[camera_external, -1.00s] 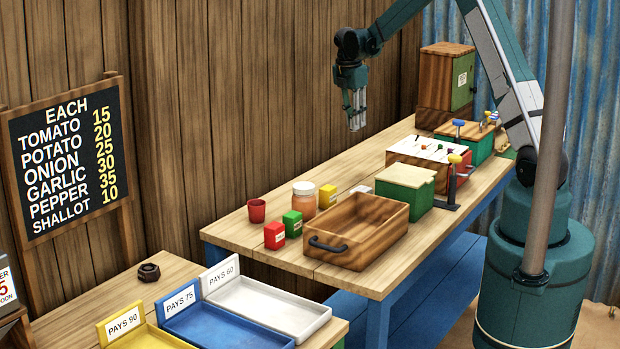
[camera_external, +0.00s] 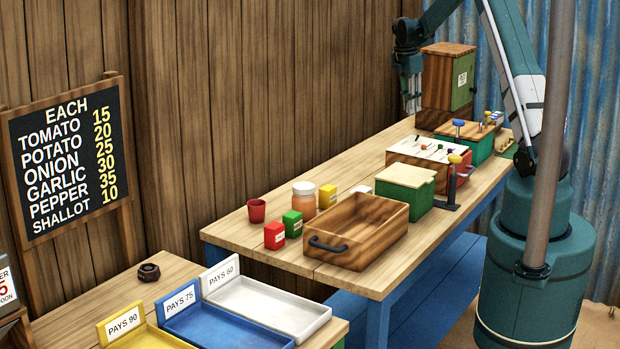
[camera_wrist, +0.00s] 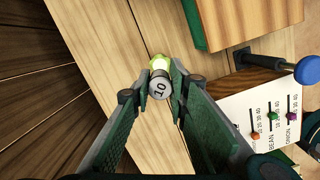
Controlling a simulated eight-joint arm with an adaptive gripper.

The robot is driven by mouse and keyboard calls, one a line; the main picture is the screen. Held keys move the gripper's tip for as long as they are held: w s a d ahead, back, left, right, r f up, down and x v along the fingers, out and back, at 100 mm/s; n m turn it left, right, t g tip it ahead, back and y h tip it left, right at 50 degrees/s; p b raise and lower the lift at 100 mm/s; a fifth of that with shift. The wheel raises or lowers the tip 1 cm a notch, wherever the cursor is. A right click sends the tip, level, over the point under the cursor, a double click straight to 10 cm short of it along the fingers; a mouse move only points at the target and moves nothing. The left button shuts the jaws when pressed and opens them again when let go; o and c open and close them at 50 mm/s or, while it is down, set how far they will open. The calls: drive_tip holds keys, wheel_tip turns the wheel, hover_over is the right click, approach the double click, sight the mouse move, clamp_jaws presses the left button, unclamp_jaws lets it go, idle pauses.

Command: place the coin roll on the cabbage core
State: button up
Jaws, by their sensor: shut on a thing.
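My gripper (camera_wrist: 162,84) is shut on a short grey cylinder marked 10 (camera_wrist: 160,88), which looks like the coin roll. A pale yellow-green thing (camera_wrist: 160,61), perhaps the cabbage core, shows just beyond the cylinder in the wrist view. I cannot tell whether the two touch or whether a gap lies between them. In the external view my gripper (camera_external: 412,104) hangs low, fingers down, at the left side of the wooden cabinet. The coin roll and the yellow-green thing are too small or hidden to make out there.
The wooden cabinet with a green door (camera_external: 462,84) stands close to my gripper. A white-topped box with coloured pegs (camera_external: 425,150), a blue-knobbed post (camera_external: 459,125) and a green box (camera_external: 404,186) stand nearby. An open wooden crate (camera_external: 357,230) is nearer the camera. Bare table lies along the wall.

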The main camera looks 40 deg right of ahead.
drive_tip(key=shift+s+d, duration=0.1)
drive_tip(key=shift+d, duration=0.05)
hover_over(459, 124)
drive_tip(key=shift+a+f, duration=0.2)
drive_tip(key=shift+f, duration=1.35)
drive_tip(key=shift+a+f, duration=0.15)
drive_tip(key=shift+f, duration=1.4)
drive_tip(key=shift+f, duration=0.1)
drive_tip(key=shift+f, duration=1.8)
drive_tip(key=shift+f, duration=0.15)
drive_tip(key=o, duration=1)
